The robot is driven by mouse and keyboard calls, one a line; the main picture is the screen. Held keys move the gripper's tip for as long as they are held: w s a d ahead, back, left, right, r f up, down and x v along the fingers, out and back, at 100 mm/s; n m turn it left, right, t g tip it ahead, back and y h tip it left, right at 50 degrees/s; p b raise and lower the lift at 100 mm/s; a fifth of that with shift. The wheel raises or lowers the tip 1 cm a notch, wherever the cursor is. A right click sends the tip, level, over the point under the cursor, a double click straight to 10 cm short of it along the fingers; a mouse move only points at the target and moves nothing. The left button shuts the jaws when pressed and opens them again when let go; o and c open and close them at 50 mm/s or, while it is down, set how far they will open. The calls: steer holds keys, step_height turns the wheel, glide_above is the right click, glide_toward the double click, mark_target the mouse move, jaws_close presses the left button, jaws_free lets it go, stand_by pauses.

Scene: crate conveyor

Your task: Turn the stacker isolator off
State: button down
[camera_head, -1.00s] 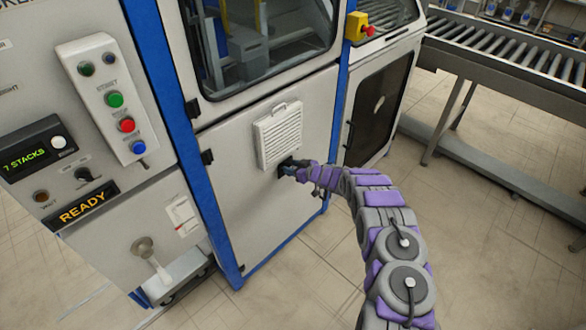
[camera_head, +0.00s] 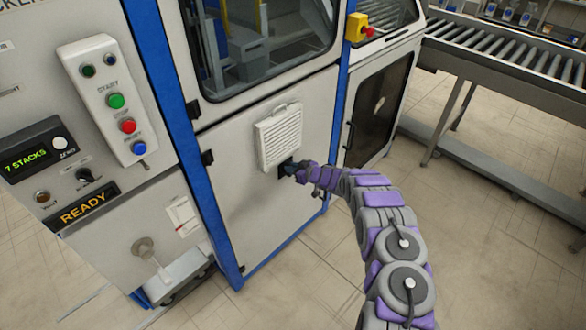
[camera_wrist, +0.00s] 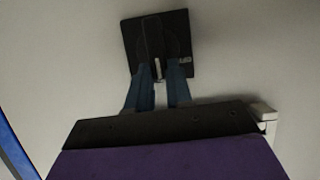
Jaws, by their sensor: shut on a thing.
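The stacker isolator is a black square plate (camera_wrist: 130,30) with a dark rotary handle (camera_wrist: 152,38), mounted on the pale cabinet door. A white mark shows low on the handle, between the fingers, and a small pale label that seems to read OFF is at the plate's right edge. My gripper (camera_wrist: 160,78) has its two blue fingers on either side of the handle and is shut on it. In the head view my gripper (camera_head: 290,169) is at the isolator, just below the white vent, and mostly hides it.
A white louvred vent (camera_head: 279,138) sits right above the isolator. A blue frame post (camera_head: 205,200) stands to the left, with the button box (camera_head: 108,98) and READY display (camera_head: 82,205) beyond. A yellow emergency-stop box (camera_head: 356,27) and a roller conveyor (camera_head: 510,75) are at right.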

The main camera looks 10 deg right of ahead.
mark_target(283, 173)
steer(key=shift+r, duration=0.1)
steer(key=n+t+h+p, duration=0.1)
steer(key=n+p, duration=0.1)
steer(key=s+a+f+n+t+h+p, duration=0.1)
steer(key=n+p, duration=0.1)
steer(key=a+n+t+h+p, duration=0.1)
steer(key=n+p, duration=0.1)
steer(key=shift+s+a+f+n, duration=0.1)
steer(key=shift+s+f+n, duration=0.1)
steer(key=shift+s+n, duration=0.1)
steer(key=shift+a+f+n+t+p, duration=0.1)
steer(key=shift+n+t+p, duration=0.6)
steer(key=shift+s+a+f+n, duration=0.1)
steer(key=shift+s+f+n, duration=0.1)
steer(key=shift+n, duration=0.2)
steer(key=shift+a+f+n+t+h+p, duration=0.1)
steer(key=shift+f+n+t+h+p, duration=0.4)
steer(key=shift+n, duration=0.5)
steer(key=shift+f+n+t+y+b, duration=0.15)
steer(key=shift+f+n+t+b, duration=0.1)
steer(key=shift+n+b, duration=0.3)
steer(key=shift+f+n+t+y+b, duration=0.15)
steer(key=shift+n+t+b, duration=0.1)
steer(key=shift+n+b, duration=0.3)
steer(key=shift+s, duration=0.1)
